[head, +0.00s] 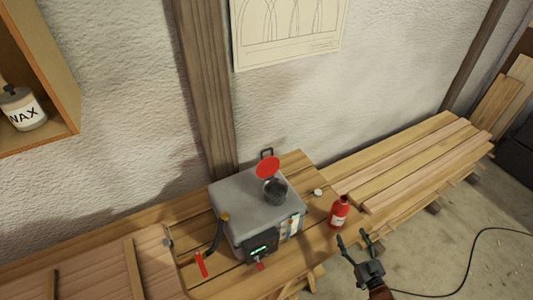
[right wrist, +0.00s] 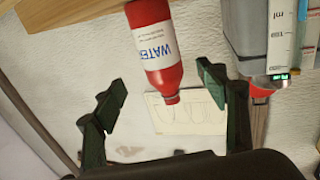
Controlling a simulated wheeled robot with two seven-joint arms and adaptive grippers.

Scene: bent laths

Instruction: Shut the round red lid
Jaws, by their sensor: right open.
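The round red lid (head: 267,167) stands raised, tilted up behind the dark round filler opening (head: 275,190) on top of a grey metal box (head: 240,190). The opening is uncovered. My right gripper (head: 357,243) is open and empty, to the right of the box and lower in the head view, apart from the lid. In the right wrist view my open fingers (right wrist: 162,78) show with a red bottle beyond them. My left gripper is not in view.
The red water bottle (head: 338,214) stands on the bench close to my right gripper; it also shows in the wrist view (right wrist: 152,40). A small pale round object (head: 318,192) lies beside the box. Planks (head: 410,160) are stacked at the right. A dark curved lever (head: 217,236) is left of the box.

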